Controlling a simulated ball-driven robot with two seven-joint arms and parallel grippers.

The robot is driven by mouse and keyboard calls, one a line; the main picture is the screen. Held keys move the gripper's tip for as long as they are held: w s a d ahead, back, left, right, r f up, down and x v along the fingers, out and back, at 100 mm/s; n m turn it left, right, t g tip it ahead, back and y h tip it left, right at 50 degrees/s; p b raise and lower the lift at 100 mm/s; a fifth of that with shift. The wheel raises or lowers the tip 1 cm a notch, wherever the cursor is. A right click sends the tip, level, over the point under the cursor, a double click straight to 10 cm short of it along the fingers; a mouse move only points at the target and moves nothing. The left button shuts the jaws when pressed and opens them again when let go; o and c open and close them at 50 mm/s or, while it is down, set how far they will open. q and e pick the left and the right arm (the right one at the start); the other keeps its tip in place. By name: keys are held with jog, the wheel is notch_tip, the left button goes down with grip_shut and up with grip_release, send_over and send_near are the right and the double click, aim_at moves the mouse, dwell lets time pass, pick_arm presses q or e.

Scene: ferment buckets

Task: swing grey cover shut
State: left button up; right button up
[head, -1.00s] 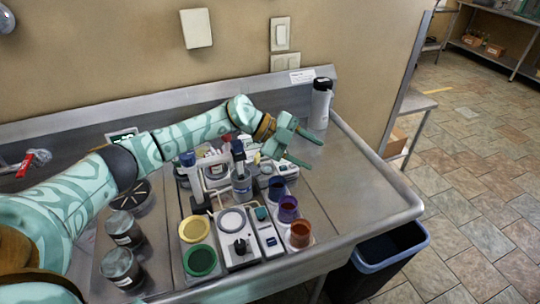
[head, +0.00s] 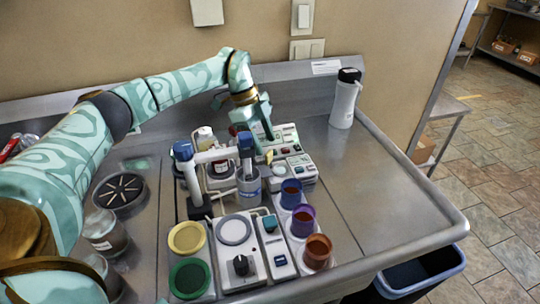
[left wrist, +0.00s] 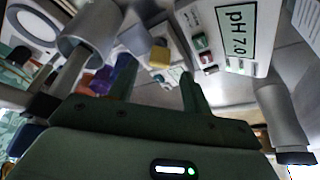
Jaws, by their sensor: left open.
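I cannot make out a hinged grey cover with certainty. A flat grey disc (head: 234,230) lies on a white stirrer unit (head: 241,263) near the front of the steel bench. My left gripper (head: 265,122) is behind the bench instruments, close to a white meter (head: 284,138), with its fingers pointing down. In the left wrist view its two fingers (left wrist: 156,86) are apart with nothing between them. The meter's "pH 7.0" display (left wrist: 236,38) is beyond the right finger, and a yellow block (left wrist: 160,57) shows past the fingertips. My right gripper is not in view.
Blue (head: 290,193), purple (head: 303,221) and orange (head: 318,251) cups stand right of the stirrer. Yellow (head: 187,237) and green (head: 190,278) round pieces are left. A blue-capped stand (head: 191,178) rises mid-bench. A white flask (head: 344,100) stands back right. The bench's right side is clear.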

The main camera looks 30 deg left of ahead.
aim_at(269, 152)
pick_arm(q)
jog(key=x, duration=0.4)
jog(key=shift+b, duration=0.3)
jog(key=shift+d+f, duration=0.2)
jog(key=shift+f, duration=0.1)
pick_arm(e)
jog(key=shift+a+f, duration=0.35)
jog(key=shift+f, duration=0.1)
